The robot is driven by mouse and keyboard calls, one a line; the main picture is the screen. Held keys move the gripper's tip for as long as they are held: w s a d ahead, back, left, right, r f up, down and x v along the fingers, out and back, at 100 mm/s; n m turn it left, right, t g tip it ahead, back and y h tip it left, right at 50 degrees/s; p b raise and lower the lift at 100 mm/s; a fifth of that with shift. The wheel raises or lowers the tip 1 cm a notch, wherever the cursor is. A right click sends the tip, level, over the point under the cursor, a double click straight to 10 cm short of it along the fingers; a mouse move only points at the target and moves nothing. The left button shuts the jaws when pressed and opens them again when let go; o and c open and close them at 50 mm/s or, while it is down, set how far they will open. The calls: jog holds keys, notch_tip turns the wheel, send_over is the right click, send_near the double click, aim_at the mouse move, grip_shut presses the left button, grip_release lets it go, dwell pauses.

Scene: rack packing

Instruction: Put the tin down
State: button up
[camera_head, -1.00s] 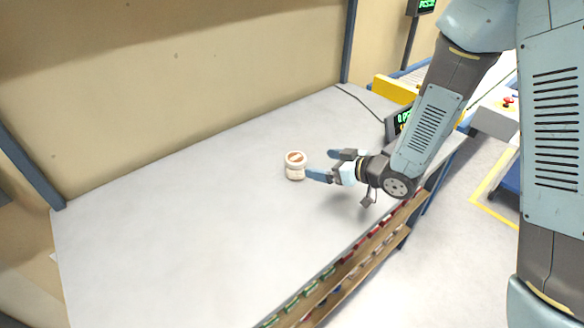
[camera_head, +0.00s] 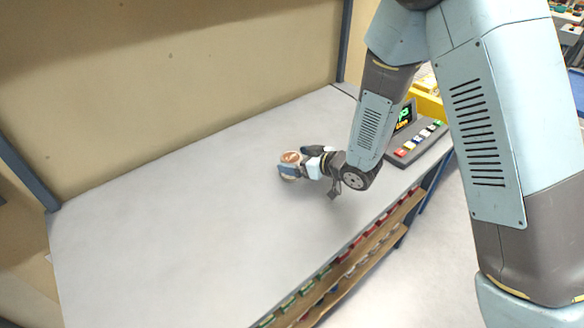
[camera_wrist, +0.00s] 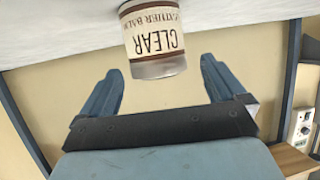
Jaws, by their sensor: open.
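My gripper (camera_head: 295,162) is open, with one finger on each side of the tin. The near finger hides part of the tin's side in the head view. In the wrist view a gap shows between the tin and each fingertip.
The grey table (camera_head: 170,220) is clear to the left of the tin. A display with coloured buttons (camera_head: 418,143) stands at the table's right end. Shelves with several coloured items (camera_head: 335,275) run below the front edge. A beige wall (camera_head: 170,80) stands behind.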

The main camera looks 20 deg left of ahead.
jog(key=shift+c, duration=0.3)
jog(key=shift+r, duration=0.1)
jog(key=c, duration=1.3)
